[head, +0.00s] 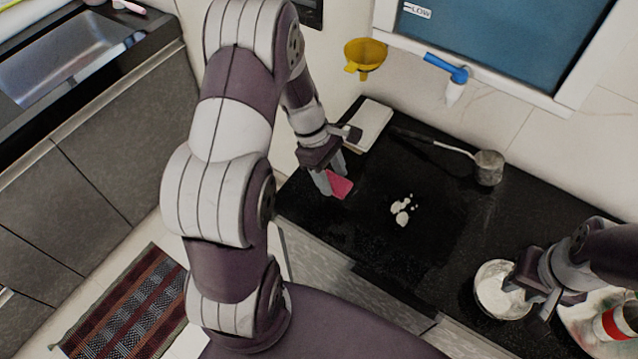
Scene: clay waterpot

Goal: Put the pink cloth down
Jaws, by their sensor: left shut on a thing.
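The pink cloth (340,186) is a small pink piece at the left part of the black counter (350,228). My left gripper (331,184) is shut on the cloth, low over the counter near its left edge. I cannot tell whether the cloth touches the counter. My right gripper (537,302) is at the right, at the rim of a white bowl (497,288). I cannot tell whether its fingers are open or shut there.
White spilled bits (402,211) lie mid-counter. A long-handled ladle (488,166) and a white slab (369,122) lie toward the wall. A yellow funnel (365,54) and a blue-handled tool (445,68) hang on the wall. A red-banded container (612,322) is at the far right.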

